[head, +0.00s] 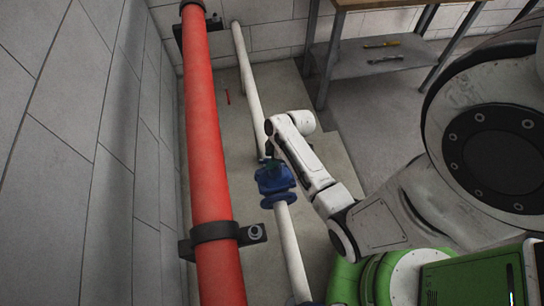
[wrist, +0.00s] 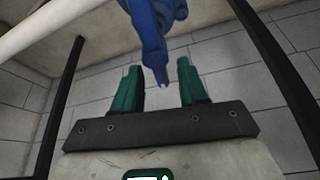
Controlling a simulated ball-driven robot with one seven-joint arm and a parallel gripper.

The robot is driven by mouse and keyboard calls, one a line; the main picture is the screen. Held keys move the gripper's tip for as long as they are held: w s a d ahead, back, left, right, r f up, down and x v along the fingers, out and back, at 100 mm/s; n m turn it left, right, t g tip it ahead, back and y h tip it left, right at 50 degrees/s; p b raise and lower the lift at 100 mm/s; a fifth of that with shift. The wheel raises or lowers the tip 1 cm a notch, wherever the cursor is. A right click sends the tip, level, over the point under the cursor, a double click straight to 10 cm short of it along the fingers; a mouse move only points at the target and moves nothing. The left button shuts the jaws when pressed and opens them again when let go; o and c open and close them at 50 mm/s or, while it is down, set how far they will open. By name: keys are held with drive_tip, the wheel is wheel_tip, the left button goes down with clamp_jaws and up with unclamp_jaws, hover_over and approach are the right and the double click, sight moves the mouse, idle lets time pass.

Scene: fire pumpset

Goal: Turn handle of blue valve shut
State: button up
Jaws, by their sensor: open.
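The blue valve (head: 275,183) sits on the thin white pipe in the head view, just below the end of my arm. Its handle is mostly hidden there by my arm and gripper. In the wrist view a blue part of the valve (wrist: 154,40), which looks like its handle, comes down from the top. Its narrow tip appears in the gap between my two green fingers. My gripper (wrist: 158,68) is open, with one finger on each side of that tip. I see no clear contact, and the depth between them cannot be told.
A thick red pipe (head: 208,150) runs left of the valve, held by a dark clamp (head: 216,233). The white pipe (head: 247,80) runs beside it. A grey wall (head: 70,150) stands at left. A workbench shelf (head: 370,62) with tools stands at the back right.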

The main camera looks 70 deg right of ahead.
drive_tip(key=shift+c, duration=0.3)
clamp_jaws()
